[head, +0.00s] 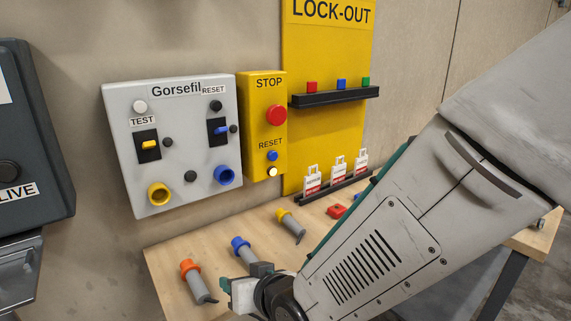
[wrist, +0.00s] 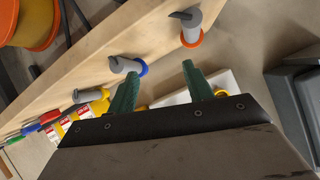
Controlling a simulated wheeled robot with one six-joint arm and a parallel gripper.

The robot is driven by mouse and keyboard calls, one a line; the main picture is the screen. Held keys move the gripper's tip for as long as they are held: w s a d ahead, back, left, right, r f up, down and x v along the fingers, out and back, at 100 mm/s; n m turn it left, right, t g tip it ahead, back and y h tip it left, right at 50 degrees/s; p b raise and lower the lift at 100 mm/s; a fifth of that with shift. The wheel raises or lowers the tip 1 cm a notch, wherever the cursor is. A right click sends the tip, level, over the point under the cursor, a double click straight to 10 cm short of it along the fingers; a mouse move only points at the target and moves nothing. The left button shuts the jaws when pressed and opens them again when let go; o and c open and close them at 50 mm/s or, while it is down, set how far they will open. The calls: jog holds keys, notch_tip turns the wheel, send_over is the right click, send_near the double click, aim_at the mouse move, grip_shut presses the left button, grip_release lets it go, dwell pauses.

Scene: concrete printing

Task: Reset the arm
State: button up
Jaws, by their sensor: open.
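My arm reaches in from the right of the head view, and my gripper shows only in part low in the picture, in front of the bench (head: 185,243). In the wrist view my gripper (wrist: 158,82) has its two green fingers apart with nothing between them. The blue-collared plug (head: 242,246) lies on the bench behind my gripper, with the orange-collared plug (head: 193,275) to its left. In the wrist view the blue-collared plug (wrist: 125,66) and orange-collared plug (wrist: 190,28) lie beyond the fingertips. A yellow-collared plug (head: 289,221) lies farther back.
A grey Gorsefil panel (head: 175,108) and yellow stop box (head: 266,105) are on the wall. The lock-out board (head: 330,140) holds padlocks and tags. A red item (head: 336,211) lies near my arm. A dark box (head: 30,130) stands left. An orange drum (wrist: 37,22) shows in the wrist view.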

jog(key=s+d+r+m+g+h, duration=0.1)
jog(key=d+r+g+h, duration=0.2)
jog(key=d, duration=0.9)
jog(key=d+r+m+h, duration=0.15)
jog(key=d+r, duration=0.35)
jog(key=d, duration=0.6)
jog(key=s+d+r+m+g+h, duration=0.1)
jog(key=s+d+r+g, duration=0.1)
jog(key=s+d, duration=0.4)
jog(key=s+d+r+m+g+h, duration=0.1)
jog(key=s+d+r+g+h, duration=0.1)
jog(key=s+d, duration=0.5)
jog(key=shift+s+r+g, duration=0.2)
jog(key=shift+s+g, duration=0.2)
jog(key=shift+s, duration=0.6)
jog(key=shift+h, duration=0.25)
